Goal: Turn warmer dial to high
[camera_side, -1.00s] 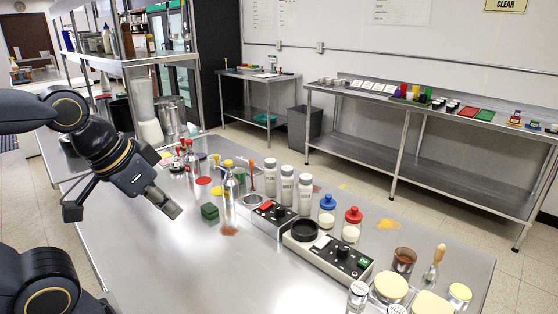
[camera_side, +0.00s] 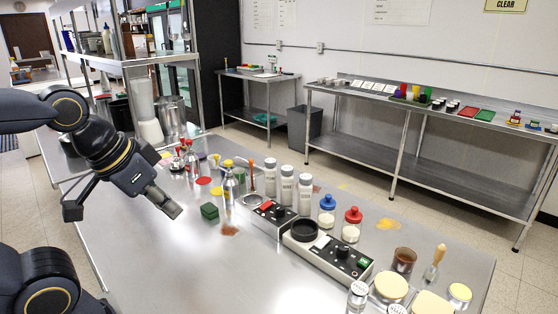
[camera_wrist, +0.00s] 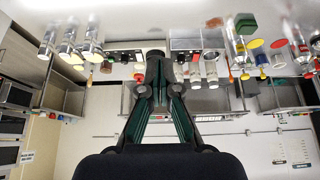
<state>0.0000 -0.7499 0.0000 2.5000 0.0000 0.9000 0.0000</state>
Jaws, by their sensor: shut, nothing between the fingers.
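A metal box with a round black top plate (camera_side: 304,231), which looks like the warmer, stands on the steel counter. Its sloped panel carries a black dial (camera_side: 343,252) and a green switch (camera_side: 363,262); the dial's setting is too small to read. A second metal box with a red switch (camera_side: 266,206) and a black knob (camera_side: 279,211) stands to its left. My gripper (camera_side: 173,210) is shut and empty, above the counter, well left of both boxes. In the wrist view, which is upside down, my gripper (camera_wrist: 155,62) points toward the boxes, and the warmer's panel (camera_wrist: 125,57) shows beyond the fingers.
White shakers (camera_side: 287,187) stand behind the boxes, with blue-lidded (camera_side: 327,203) and red-lidded (camera_side: 353,216) jars beside them.

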